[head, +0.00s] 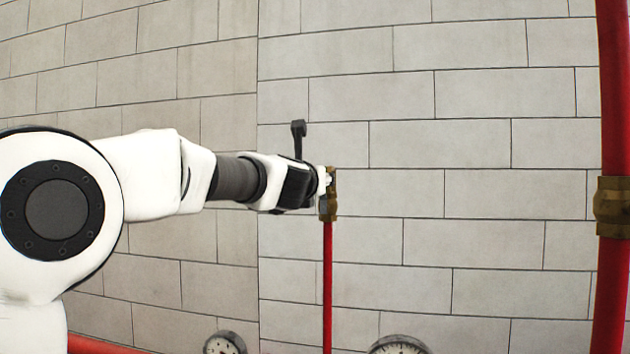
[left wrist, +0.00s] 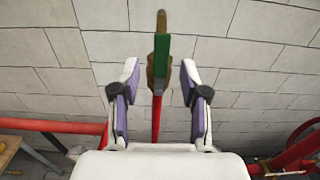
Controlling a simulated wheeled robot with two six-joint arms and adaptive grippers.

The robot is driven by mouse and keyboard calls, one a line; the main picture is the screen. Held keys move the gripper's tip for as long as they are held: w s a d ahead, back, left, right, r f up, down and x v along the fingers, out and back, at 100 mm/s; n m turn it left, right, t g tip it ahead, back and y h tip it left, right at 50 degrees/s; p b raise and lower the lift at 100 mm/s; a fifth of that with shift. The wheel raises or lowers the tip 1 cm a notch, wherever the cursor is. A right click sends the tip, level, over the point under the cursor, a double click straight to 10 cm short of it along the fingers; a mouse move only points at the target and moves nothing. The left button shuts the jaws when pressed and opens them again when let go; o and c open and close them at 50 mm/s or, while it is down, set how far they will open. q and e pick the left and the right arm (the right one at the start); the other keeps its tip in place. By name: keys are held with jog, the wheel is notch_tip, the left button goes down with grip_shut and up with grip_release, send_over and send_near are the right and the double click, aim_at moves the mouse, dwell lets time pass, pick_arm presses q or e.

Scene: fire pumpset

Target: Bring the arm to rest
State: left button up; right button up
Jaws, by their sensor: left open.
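My left arm comes in from the left in the head view, stretched out toward the wall. My left gripper (head: 324,180) is at the brass valve (head: 332,206) on top of a thin upright red pipe (head: 327,285). In the left wrist view the gripper (left wrist: 160,68) is open, its two fingers apart with purple inner pads. The valve's green handle (left wrist: 161,56) shows between and just past the fingertips, with brass behind it. Nothing is held. Whether a finger touches the handle I cannot tell. My right gripper is not in view.
A thick red pipe (head: 612,110) with a brass coupling (head: 612,206) stands at the right. Two gauges (head: 225,343) (head: 398,346) show at the bottom. A grey block wall (head: 480,140) is behind. A wooden surface (left wrist: 9,150) is at lower left in the wrist view.

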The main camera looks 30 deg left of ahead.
pick_arm(q)
jog(key=shift+v, duration=0.85)
